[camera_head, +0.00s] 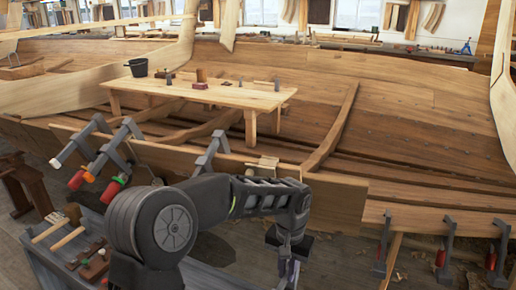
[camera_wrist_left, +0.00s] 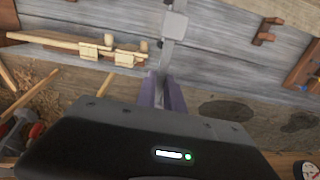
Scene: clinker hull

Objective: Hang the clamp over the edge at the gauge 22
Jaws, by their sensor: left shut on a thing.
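My left gripper (camera_head: 288,268) is low in front of the long plank (camera_head: 335,205), near the bottom of the head view. In the left wrist view its purple fingers (camera_wrist_left: 169,92) are shut on a grey metal bar, which looks like part of the clamp (camera_wrist_left: 175,30). The rest of the clamp is hidden or out of frame. A small pale wooden piece (camera_head: 266,165) sits at the plank's top edge; it may be a gauge, but no number is readable. My right gripper is not in view.
Grey clamps with red or orange handles hang along the plank at left (camera_head: 118,150), with another (camera_head: 213,148) nearer the middle. Several more hang at lower right (camera_head: 445,250). A wooden table (camera_head: 225,95) stands inside the hull. A tool bench (camera_head: 55,250) is at lower left.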

